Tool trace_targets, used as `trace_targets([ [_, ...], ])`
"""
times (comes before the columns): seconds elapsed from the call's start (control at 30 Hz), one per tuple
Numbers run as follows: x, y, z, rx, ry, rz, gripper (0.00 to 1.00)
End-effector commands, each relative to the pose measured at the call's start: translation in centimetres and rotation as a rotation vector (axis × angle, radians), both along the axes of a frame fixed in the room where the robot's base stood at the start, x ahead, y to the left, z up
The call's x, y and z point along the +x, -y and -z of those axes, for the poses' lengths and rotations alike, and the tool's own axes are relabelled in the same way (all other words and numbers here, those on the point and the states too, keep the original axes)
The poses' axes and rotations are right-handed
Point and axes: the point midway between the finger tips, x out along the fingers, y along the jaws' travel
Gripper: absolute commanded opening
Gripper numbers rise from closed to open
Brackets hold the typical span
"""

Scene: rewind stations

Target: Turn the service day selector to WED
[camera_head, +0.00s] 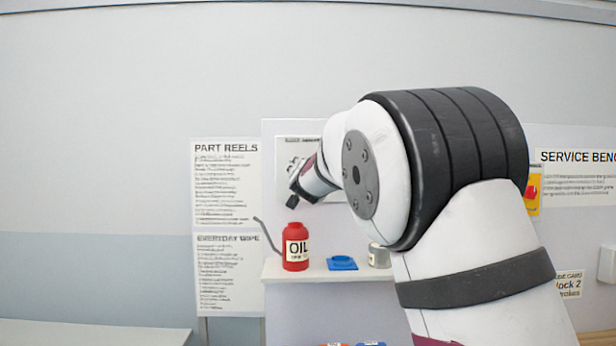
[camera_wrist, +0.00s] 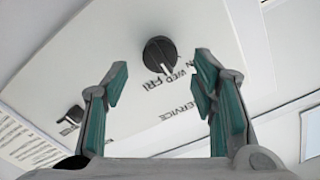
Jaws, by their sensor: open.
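The service day selector (camera_wrist: 160,54) is a round black knob with a pale pointer mark on a white panel (camera_wrist: 120,40). In the head view my gripper (camera_head: 297,184) is small, in front of the panel, and the knob is hidden.
A second black knob (camera_wrist: 72,116) sits at the lower left of the wrist view. Below the panel in the head view, a shelf (camera_head: 310,275) holds a red oil can (camera_head: 296,247), a blue item (camera_head: 342,263) and a metal tin (camera_head: 379,255).

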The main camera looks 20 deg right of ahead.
Motion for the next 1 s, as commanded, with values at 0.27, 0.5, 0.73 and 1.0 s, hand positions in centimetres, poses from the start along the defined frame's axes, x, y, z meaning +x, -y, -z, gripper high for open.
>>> trace_targets([
  [0.27,-5.3,-1.6,-0.1,0.002,0.002,-0.002,0.53],
  [0.5,-7.8,-2.3,0.0,0.001,0.001,-0.001,0.53],
  [0.73,-8.3,-2.4,0.0,0.001,0.000,0.001,0.53],
  [1.0,-8.5,-2.4,0.0,0.001,-0.006,-0.007,0.53],
])
